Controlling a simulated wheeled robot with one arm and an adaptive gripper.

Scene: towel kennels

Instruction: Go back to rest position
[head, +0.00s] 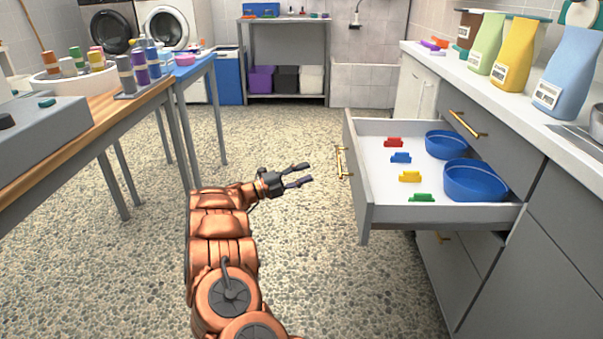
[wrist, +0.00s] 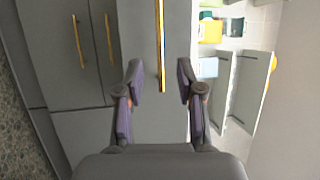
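My gripper (head: 299,174) is open and empty in the head view, just left of an open drawer (head: 366,205). A gap shows between its fingertips and the drawer's gold handle (head: 340,162). In the wrist view my gripper (wrist: 159,78) has its two fingers spread apart, with the gold handle (wrist: 160,45) in line between them and beyond the tips. The drawer holds two blue bowls (head: 475,180) on its right side. Red, blue, yellow (head: 410,176) and green clips lie in a row on its white floor.
A wooden-topped table (head: 80,120) with bottles stands on the left. A white counter (head: 470,75) with several bags runs along the right above the drawers. Washing machines (head: 167,27) and a shelf (head: 285,60) are at the back. The speckled floor (head: 270,130) between is clear.

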